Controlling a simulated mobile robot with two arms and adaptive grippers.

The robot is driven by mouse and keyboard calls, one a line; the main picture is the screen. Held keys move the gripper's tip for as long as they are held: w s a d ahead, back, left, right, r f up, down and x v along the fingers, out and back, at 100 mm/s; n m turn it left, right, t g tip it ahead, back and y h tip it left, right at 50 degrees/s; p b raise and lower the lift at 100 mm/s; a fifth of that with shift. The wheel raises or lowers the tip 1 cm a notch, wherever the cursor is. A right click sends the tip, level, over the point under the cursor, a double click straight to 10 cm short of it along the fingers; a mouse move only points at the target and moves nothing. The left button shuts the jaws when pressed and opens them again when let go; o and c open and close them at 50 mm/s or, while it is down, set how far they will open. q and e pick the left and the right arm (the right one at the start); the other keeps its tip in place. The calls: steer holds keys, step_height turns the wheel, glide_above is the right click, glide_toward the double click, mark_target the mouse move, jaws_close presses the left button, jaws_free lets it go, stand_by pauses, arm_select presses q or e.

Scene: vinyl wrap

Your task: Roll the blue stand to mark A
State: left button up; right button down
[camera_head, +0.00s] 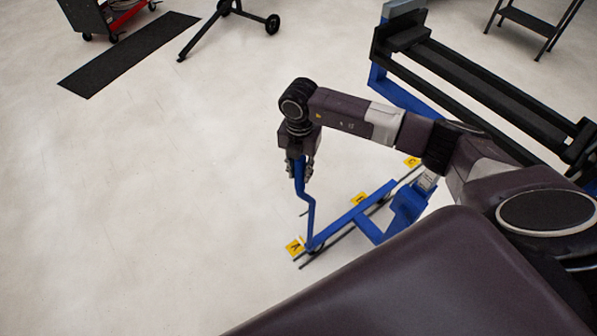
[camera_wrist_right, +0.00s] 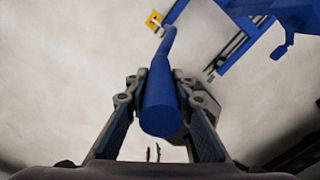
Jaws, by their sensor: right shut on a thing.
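The blue stand (camera_head: 350,217) stands on the floor at lower centre in the head view, its upright handle bar at its left end. My right gripper (camera_head: 301,172) is shut on the top of that bar. In the right wrist view the bar (camera_wrist_right: 160,103) lies between the two fingers. Yellow mark A (camera_head: 294,247) is on the floor close beside the stand's left end; its letter looks upside down. Two more yellow marks, one in the middle (camera_head: 359,198) and one farther back (camera_head: 411,162), lie along the rails. My arm and body hide part of the stand's right side.
Thin dark floor rails (camera_head: 304,262) run under the stand. A long black and blue machine (camera_head: 470,85) stands at the right. A black mat (camera_head: 128,55), a wheeled stand (camera_head: 232,15) and a red cart (camera_head: 118,14) are at the back left. The left floor is clear.

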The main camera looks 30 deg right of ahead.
steer(key=c, duration=1.7)
jaws_free()
steer(key=shift+a, duration=0.3)
steer(key=shift+o, duration=0.2)
steer(key=shift+d, duration=0.1)
step_height(320, 180, up, 12)
steer(key=shift+r, duration=0.1)
arm_select(q)
steer(key=shift+a, duration=0.25)
